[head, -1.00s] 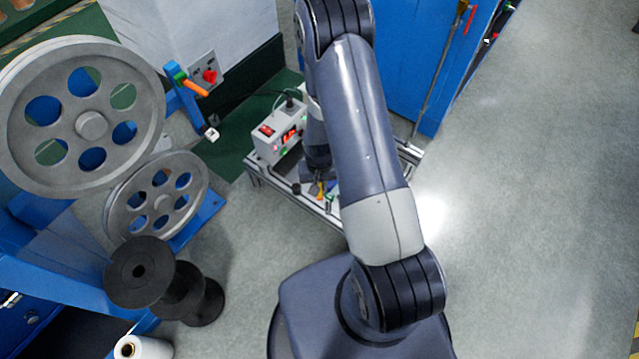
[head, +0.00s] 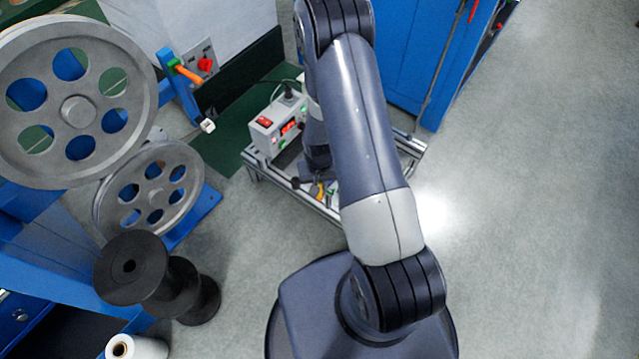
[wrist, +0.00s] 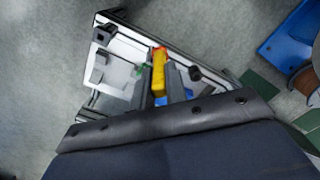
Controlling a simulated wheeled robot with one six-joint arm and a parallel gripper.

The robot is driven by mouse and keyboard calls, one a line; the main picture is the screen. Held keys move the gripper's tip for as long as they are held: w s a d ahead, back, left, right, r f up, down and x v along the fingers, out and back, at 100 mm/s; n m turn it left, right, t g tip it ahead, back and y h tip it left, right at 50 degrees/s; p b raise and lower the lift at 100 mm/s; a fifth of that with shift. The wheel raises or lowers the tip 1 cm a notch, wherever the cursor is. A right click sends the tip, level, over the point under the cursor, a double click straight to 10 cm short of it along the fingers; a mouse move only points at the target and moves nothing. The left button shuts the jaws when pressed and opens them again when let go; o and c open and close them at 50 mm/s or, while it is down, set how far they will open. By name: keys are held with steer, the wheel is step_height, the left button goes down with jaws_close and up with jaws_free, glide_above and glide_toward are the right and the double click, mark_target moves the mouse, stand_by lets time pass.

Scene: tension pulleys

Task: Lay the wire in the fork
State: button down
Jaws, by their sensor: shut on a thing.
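My gripper (wrist: 159,88) is shut on a yellow piece (wrist: 159,76) with a red-orange end, above a small cart (wrist: 122,58). In the head view my gripper (head: 318,182) is small and partly hidden by my arm, with the yellow piece (head: 319,191) showing beside it. I cannot make out a wire in either view. No fork can be told for certain. A blue post with an orange lever (head: 188,74) and a small white tip (head: 208,125) stands left of the cart.
The cart (head: 270,185) carries a grey control box (head: 272,127) with red switches. Left are a large pulley (head: 22,150), a smaller pulley (head: 152,171) and a black spool (head: 120,283). A blue cabinet (head: 405,55) stands behind. The floor (head: 530,200) at right is clear.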

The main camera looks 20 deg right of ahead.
mark_target(320, 194)
steer(key=shift+f+b, duration=2.4)
steer(key=shift+f, duration=0.55)
steer(key=shift+r, duration=0.1)
steer(key=shift+d, duration=0.1)
